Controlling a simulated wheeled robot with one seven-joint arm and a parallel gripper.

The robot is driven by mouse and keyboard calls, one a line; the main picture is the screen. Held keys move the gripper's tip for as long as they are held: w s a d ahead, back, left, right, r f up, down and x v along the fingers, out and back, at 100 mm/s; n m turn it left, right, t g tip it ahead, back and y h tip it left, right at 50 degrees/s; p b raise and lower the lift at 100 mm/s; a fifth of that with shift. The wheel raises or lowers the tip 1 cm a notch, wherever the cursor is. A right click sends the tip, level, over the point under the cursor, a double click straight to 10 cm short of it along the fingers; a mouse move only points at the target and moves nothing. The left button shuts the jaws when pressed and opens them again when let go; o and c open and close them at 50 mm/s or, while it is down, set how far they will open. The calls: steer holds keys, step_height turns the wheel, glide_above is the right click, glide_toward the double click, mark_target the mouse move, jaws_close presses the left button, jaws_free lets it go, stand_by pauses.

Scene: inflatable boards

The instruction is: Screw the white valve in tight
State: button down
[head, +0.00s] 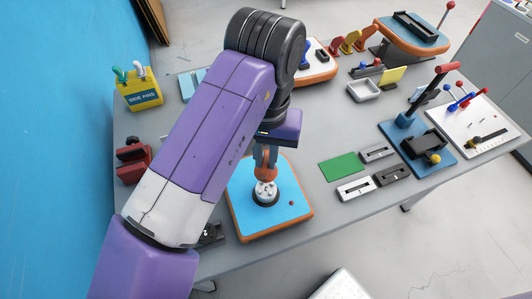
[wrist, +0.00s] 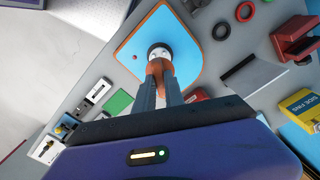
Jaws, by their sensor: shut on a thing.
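The white valve (head: 265,188) stands in a dark round seat on the blue board with orange edges (head: 240,211). In the head view my gripper (head: 266,172) points down onto the valve from above. In the wrist view its two orange fingertips (wrist: 159,66) are closed around the white valve (wrist: 159,52). The fingers hide part of the valve and its thread, so how deep it sits cannot be seen. A small red dot lies on the board, right of the valve in the head view.
Right of the board lie a green mat (head: 343,166) and several small grey and black blocks. My arm covers the table's middle left.

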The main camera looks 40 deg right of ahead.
mark_target(266, 171)
steer(key=shift+f+b, duration=1.8)
steer(key=shift+f, duration=0.9)
steer(key=shift+f+b, duration=0.4)
steer(key=shift+f, duration=0.65)
steer(key=c, duration=1.3)
jaws_free()
steer(key=shift+c, duration=0.2)
steer(key=shift+r, duration=3.95)
